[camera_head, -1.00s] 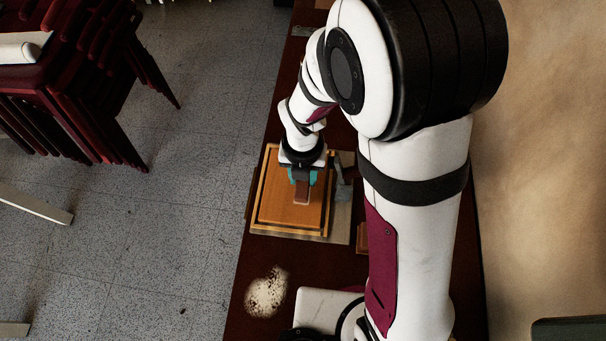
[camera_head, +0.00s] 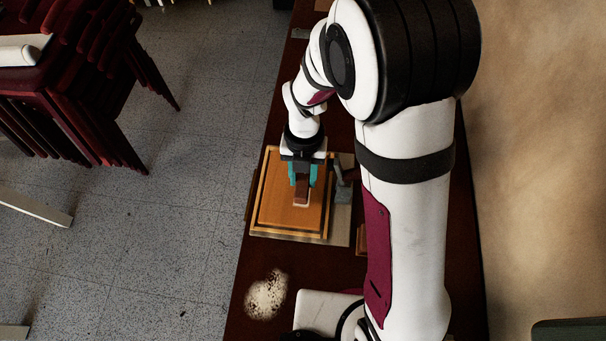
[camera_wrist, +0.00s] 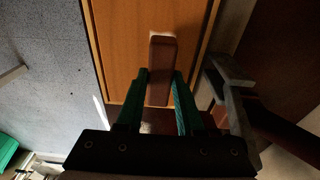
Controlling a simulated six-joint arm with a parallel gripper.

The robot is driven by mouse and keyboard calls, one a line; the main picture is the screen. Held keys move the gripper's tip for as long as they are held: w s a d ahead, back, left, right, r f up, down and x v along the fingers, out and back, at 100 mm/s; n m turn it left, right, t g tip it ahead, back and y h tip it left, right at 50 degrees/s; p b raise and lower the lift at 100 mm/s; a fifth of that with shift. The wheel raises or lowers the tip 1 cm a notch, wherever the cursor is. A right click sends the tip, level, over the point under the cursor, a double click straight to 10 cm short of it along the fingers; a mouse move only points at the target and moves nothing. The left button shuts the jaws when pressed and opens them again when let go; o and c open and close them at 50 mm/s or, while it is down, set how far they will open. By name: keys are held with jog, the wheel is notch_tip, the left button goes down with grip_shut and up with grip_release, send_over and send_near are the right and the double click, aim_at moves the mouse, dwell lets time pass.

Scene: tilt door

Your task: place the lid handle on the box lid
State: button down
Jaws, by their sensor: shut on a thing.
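The box lid (camera_head: 275,210) is an orange-brown wooden panel inside a lighter wooden frame on the dark table. It also shows in the wrist view (camera_wrist: 125,60). The lid handle (camera_head: 302,189) is a dark reddish-brown block, seen in the wrist view (camera_wrist: 162,60) between my fingers with its far end reaching over the lid. My gripper (camera_head: 302,175), with teal fingers, is shut on the handle over the lid's far middle part; it also shows in the wrist view (camera_wrist: 160,88). A pale edge shows at the handle's near end. I cannot tell whether the handle touches the lid.
A grey metal bracket (camera_head: 342,183) stands just right of the frame, close to my gripper; it shows in the wrist view (camera_wrist: 230,90). A pale speckled patch (camera_head: 266,295) lies on the table in front. Stacked dark red chairs (camera_head: 75,90) stand on the floor at left.

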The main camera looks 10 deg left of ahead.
jog(key=shift+c, duration=2.3)
grip_release()
